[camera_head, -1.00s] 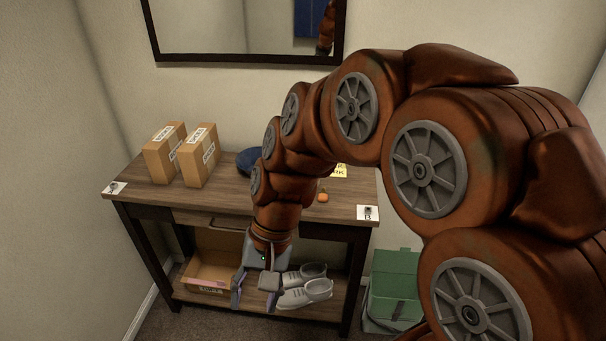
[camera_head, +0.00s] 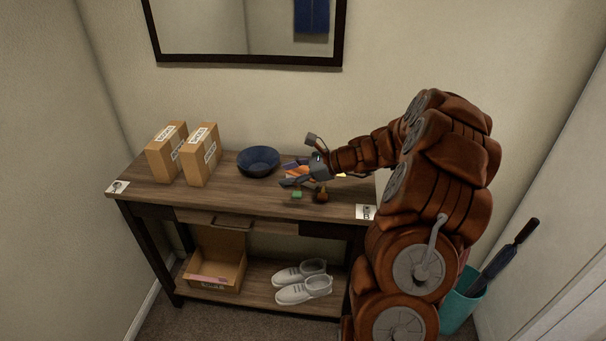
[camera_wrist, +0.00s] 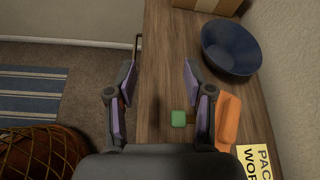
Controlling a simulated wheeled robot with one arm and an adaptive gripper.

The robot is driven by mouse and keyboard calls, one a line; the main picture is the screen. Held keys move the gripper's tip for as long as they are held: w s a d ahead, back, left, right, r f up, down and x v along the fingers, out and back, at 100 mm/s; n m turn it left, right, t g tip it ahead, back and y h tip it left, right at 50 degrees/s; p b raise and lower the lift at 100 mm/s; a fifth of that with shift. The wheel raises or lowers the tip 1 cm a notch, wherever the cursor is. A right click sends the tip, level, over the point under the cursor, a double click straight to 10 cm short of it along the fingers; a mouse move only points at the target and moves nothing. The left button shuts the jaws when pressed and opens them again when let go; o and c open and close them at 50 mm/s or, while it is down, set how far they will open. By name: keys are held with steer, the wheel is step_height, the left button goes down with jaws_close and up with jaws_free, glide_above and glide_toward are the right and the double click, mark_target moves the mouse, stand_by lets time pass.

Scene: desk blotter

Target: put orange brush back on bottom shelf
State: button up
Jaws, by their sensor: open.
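An orange object, apparently the brush (camera_head: 298,171), lies on the tabletop (camera_head: 232,197) at its right part. It also shows in the wrist view (camera_wrist: 228,120), beside my right finger, which partly hides it. My gripper (camera_head: 300,160) is open above the right part of the tabletop, its fingers spread in the wrist view (camera_wrist: 158,68) with nothing between their tips. The bottom shelf (camera_head: 257,287) of the console table is below, and my gripper is well above it.
A green block (camera_wrist: 178,118) lies by the brush. A blue bowl (camera_head: 258,161) and two cartons (camera_head: 201,155) stand farther left. White shoes (camera_head: 304,291) and an open box (camera_head: 214,270) occupy the shelf, with bare wood between them. A yellow note (camera_wrist: 256,163) lies near the wall.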

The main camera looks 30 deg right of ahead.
mark_target(305, 167)
steer(key=d+f+m+t+h, duration=0.1)
steer(key=d+m, duration=0.1)
steer(key=d, duration=0.2)
steer(key=d+f+m+t, duration=0.1)
steer(key=d+m, duration=0.1)
steer(key=d, duration=0.3)
steer(key=d+f+m+t+h, duration=0.1)
steer(key=d+f+m, duration=0.1)
steer(key=d, duration=0.2)
steer(key=shift+w+d+h, duration=0.25)
steer(key=shift+d+h, duration=0.05)
steer(key=shift+d, duration=0.05)
steer(key=shift+w+d+f+p, duration=0.1)
steer(key=shift+w+f+p, duration=0.05)
steer(key=shift+p, duration=0.15)
steer(key=shift+p+x, duration=0.95)
steer(key=shift+x, duration=2.75)
steer(key=shift+d, duration=0.1)
steer(key=shift+c, duration=0.2)
jaws_close()
